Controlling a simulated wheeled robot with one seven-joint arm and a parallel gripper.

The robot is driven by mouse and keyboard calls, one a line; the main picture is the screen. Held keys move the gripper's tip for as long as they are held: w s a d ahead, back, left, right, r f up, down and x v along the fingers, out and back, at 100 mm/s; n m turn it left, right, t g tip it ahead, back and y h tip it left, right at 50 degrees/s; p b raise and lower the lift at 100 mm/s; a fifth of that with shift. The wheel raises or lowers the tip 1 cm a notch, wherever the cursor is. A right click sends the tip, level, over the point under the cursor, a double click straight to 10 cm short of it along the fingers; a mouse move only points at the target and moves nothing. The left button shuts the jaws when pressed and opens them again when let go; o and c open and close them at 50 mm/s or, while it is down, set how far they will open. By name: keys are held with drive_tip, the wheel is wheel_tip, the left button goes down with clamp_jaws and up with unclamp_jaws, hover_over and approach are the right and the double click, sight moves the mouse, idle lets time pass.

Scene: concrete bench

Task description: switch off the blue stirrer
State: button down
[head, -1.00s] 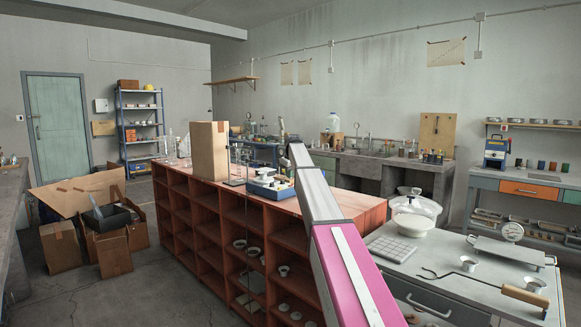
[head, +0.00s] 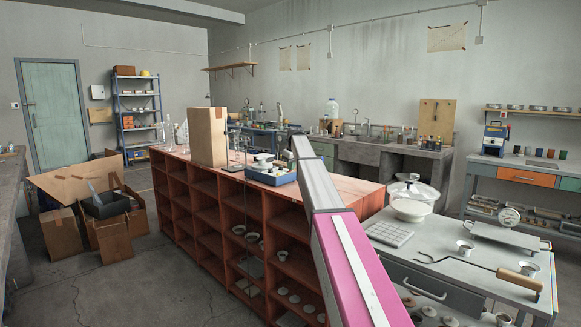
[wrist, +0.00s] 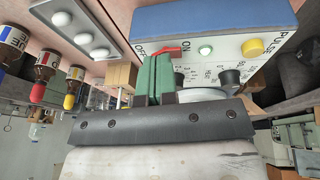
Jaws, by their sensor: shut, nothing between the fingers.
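In the wrist view, the blue stirrer (wrist: 205,20) has a blue body and a pale front panel marked OFF, ON and PULSE. A red switch lever (wrist: 172,49) lies between the OFF and ON marks; I cannot tell which way it is set. A yellow button (wrist: 252,47) and black knobs are on the same panel. My gripper (wrist: 157,72) is shut and empty, its green fingertips close to the red lever; whether they touch it is unclear. In the head view my arm hides the gripper.
In the wrist view, a tray with white balls (wrist: 90,40) and bottles with coloured caps (wrist: 45,65) lie to the left.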

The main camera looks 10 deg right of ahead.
drive_tip(key=shift+w+d+f+y, duration=0.1)
drive_tip(key=shift+f+y, duration=0.05)
drive_tip(key=shift+y, duration=0.15)
drive_tip(key=shift+s+a, duration=0.5)
drive_tip(key=shift+a, duration=0.2)
